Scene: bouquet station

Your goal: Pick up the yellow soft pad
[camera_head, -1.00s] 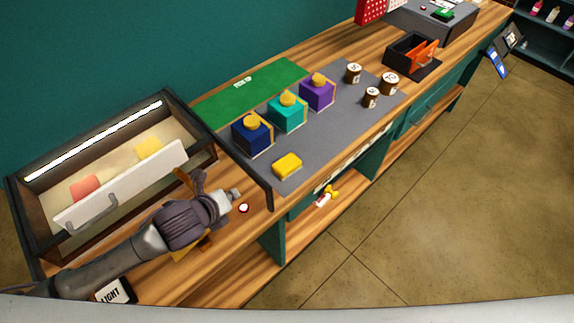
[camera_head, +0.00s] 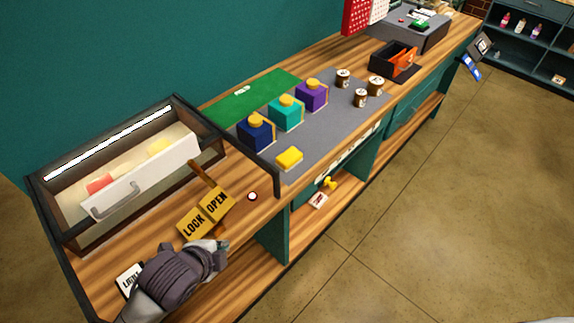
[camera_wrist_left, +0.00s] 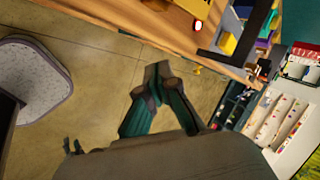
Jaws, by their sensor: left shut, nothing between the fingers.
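My left gripper (camera_head: 222,246) is at the front left of the counter, apart from the pad and below the sign. In the left wrist view its fingers (camera_wrist_left: 158,72) are together and empty, and a yellow shape (camera_wrist_left: 228,43) shows at the upper right. My right gripper is not in view.
Navy (camera_head: 255,133), teal (camera_head: 286,113) and purple (camera_head: 312,96) boxes with yellow tops stand behind the pad. Several small jars and a black tray (camera_head: 395,62) stand farther right.

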